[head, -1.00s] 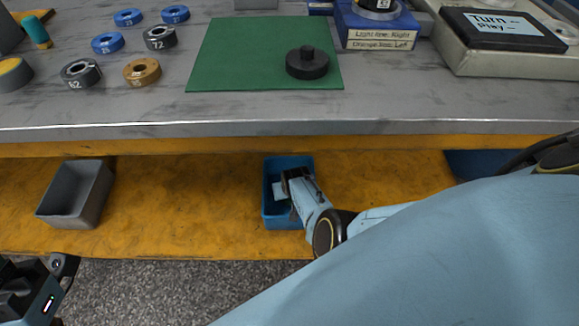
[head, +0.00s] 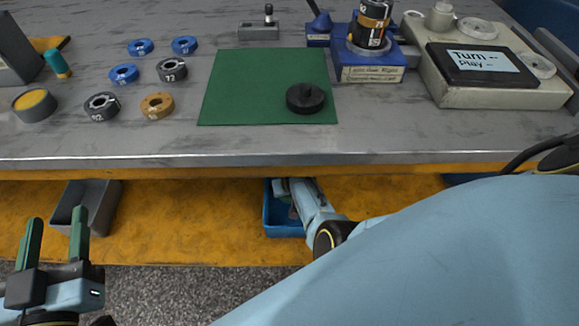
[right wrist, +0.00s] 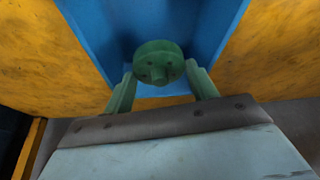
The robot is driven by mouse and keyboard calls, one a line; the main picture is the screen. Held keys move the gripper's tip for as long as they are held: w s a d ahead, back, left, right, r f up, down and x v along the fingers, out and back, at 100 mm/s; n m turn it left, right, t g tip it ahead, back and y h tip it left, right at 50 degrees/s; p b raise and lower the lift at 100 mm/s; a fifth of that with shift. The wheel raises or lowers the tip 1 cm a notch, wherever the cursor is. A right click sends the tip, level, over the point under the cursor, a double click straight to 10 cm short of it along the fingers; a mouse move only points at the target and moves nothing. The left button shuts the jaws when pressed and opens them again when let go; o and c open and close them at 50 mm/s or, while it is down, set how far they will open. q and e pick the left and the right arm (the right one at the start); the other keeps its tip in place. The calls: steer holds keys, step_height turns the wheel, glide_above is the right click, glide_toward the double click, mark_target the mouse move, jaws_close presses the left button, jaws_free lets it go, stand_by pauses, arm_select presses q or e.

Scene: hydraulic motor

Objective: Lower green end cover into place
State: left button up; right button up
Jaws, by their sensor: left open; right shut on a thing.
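The green end cover (right wrist: 158,62) is a round piece with a small central boss and holes. It sits between the green fingers of my right gripper (right wrist: 161,72), which is shut on it over the blue bin (right wrist: 199,28). In the head view my right arm reaches to the blue bin (head: 283,222) under the table edge; the cover does not show clearly there. My left gripper (head: 58,216) is open and empty, fingers upward, low at the left. A dark cylindrical body with an orange band (head: 373,22) stands upright in a blue fixture (head: 368,73).
A black round part (head: 305,98) lies on the green mat (head: 235,90). Several blue, grey and orange rings lie left of it. A grey bin (head: 97,205) stands on the yellow shelf (head: 185,220). A device with a labelled screen (head: 482,63) is at right. The table edge overhangs the shelf.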

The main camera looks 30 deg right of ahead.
steer(key=shift+r, duration=0.1)
steer(key=shift+r, duration=0.15)
stand_by(0.3)
steer(key=shift+r+p, duration=0.7)
steer(key=shift+p, duration=0.2)
steer(key=shift+f, duration=0.1)
